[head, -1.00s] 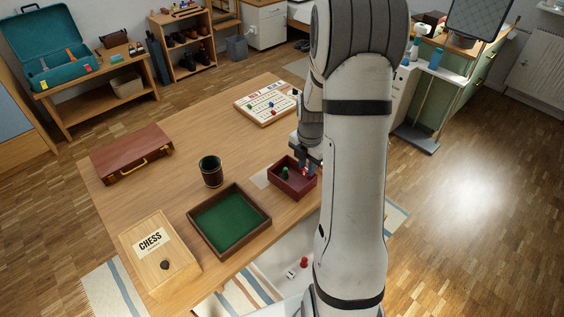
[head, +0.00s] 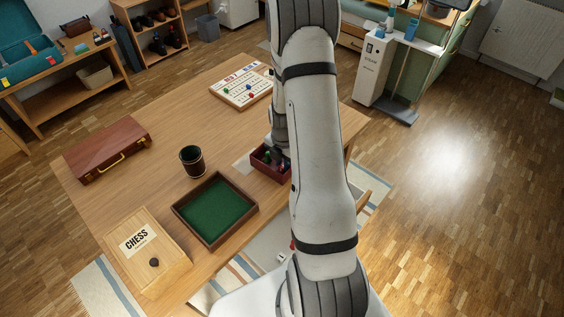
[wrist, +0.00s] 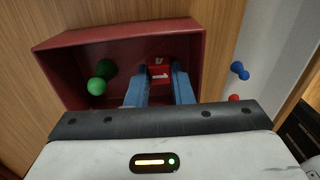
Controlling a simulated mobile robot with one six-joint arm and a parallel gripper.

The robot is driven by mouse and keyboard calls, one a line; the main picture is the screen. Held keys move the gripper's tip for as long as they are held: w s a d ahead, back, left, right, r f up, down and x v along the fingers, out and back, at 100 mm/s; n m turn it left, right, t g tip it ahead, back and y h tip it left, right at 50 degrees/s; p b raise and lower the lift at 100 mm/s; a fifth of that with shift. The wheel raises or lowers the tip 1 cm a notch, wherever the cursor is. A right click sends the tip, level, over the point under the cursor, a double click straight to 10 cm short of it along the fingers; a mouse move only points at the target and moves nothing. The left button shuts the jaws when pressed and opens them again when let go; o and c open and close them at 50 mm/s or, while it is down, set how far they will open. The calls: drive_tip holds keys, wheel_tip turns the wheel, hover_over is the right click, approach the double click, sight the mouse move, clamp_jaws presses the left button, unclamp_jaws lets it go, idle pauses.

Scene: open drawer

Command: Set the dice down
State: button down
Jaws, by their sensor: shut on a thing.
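My gripper (wrist: 160,70) has its blue fingers shut on a red die (wrist: 159,74) with white marks. In the wrist view, the die is between the fingertips, inside the outline of the dark red box (wrist: 118,36) near its far wall. I cannot tell whether the die touches the box floor. A green pawn (wrist: 97,84) is in the box, left of the fingers. In the head view, the box (head: 258,168) stands near the table's right edge, and my arm hides much of it and the fingertips.
The green-lined tray (head: 215,209), black cup (head: 192,161), chess box (head: 146,251), brown case (head: 108,151) and game board (head: 240,86) stand on the table (head: 180,115). A blue pawn (wrist: 239,70) and a red piece (wrist: 234,98) lie right of the box.

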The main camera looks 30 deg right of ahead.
drive_tip(key=shift+f, duration=0.2)
drive_tip(key=c, duration=1.5)
unclamp_jaws()
drive_tip(key=shift+r, duration=0.1)
drive_tip(key=shift+c, duration=0.2)
